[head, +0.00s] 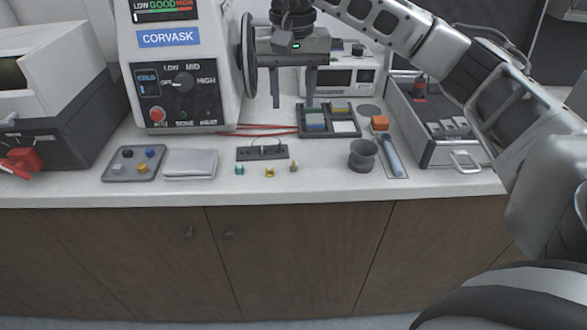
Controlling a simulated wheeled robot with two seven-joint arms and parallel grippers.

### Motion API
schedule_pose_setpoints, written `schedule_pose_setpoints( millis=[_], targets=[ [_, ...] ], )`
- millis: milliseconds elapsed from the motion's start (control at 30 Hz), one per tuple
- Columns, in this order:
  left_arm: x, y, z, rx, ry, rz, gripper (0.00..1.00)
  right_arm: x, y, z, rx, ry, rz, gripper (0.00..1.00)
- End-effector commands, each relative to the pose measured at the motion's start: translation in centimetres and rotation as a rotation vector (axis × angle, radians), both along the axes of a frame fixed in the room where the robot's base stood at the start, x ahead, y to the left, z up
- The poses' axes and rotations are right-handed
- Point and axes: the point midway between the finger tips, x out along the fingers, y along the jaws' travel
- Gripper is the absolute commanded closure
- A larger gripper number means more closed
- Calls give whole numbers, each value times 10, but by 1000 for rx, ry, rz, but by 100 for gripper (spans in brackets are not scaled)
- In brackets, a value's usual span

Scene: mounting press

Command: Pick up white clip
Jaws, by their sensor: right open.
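My right gripper (293,90) hangs over the back of the counter, just right of the press. Its two fingers point down, apart, with nothing between them. I cannot pick out a white clip for certain. Small pale pieces (448,128) lie in the open metal drawer box (428,152) at the right, to the right of and in front of the gripper. Small teal (239,170), yellow (269,172) and tan (293,166) pieces stand near the counter's front edge. My left gripper is out of view.
The Corvask press (182,95) stands at the back left. A dark sorting tray (329,122), black rack (262,153), dark cup (363,155), grey tray with knobs (133,163) and pale stacked sheets (190,163) occupy the counter. Bare counter (320,178) runs along the front.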

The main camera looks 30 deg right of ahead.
Motion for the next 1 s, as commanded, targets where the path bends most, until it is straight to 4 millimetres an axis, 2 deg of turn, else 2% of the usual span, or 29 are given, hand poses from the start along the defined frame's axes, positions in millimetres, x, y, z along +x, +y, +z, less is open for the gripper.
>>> schedule_pose_setpoints(
  millis=[400,500,733,1000],
  targets=[
    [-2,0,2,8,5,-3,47,-1,-1,-81,-4,3,2,57],
    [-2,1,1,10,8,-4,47,0,-1,-94,-3,3,2,57],
    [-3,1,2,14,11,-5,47,1,-2,-109,-2,4,2,57],
    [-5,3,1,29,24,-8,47,4,-4,-148,-2,2,2,57]
  ],
)
